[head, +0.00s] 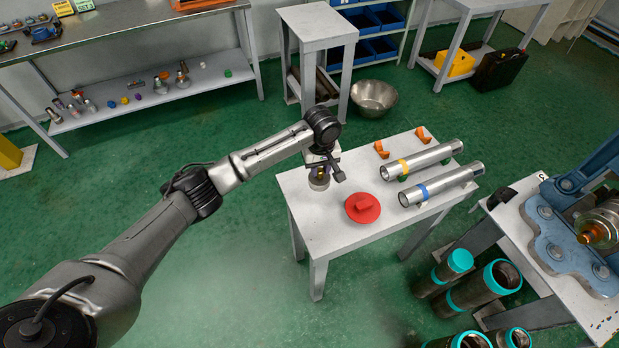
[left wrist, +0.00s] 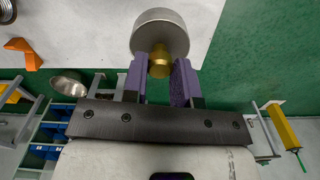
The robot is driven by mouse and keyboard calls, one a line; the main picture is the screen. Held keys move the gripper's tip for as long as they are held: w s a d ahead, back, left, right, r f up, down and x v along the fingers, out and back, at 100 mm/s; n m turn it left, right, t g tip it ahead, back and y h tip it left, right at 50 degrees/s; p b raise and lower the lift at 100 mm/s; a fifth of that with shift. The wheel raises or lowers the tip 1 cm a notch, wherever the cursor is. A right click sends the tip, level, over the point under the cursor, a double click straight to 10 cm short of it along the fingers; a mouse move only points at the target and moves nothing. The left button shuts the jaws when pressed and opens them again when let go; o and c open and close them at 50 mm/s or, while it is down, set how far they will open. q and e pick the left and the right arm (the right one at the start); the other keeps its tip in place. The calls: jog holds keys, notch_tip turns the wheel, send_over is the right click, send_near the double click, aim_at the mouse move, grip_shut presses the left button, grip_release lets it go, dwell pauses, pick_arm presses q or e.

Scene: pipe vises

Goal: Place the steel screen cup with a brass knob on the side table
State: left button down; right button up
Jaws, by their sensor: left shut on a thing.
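The steel screen cup (head: 318,184) is a short grey cylinder with a brass knob, seen at the left end of the white side table (head: 330,222). My left gripper (head: 321,172) is above it, shut on the brass knob. In the left wrist view the purple finger pads (left wrist: 160,78) sit on either side of the brass knob (left wrist: 160,62), with the round steel cup (left wrist: 160,32) beyond. I cannot tell whether the cup touches the tabletop. My right gripper is not in view.
On the side table, a red disc with a handle (head: 362,208) lies near the cup, with two steel tubes (head: 440,184) to its right and orange brackets (head: 381,150) behind. A metal bowl (head: 374,97) is on the floor. A blue vise (head: 575,215) stands on another table at right.

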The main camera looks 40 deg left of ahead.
pick_arm(q)
jog(key=shift+a+f+b, duration=0.45)
jog(key=shift+a+f, duration=0.35)
jog(key=shift+f, duration=0.35)
jog(key=shift+a+f+b, duration=0.45)
jog(key=shift+a+f, duration=0.4)
jog(key=shift+f, duration=0.35)
jog(key=shift+a+f+b, duration=0.45)
jog(key=shift+a+f, duration=0.35)
jog(key=shift+f, duration=0.35)
jog(key=c, duration=0.9)
grip_release()
jog(key=shift+f, duration=0.15)
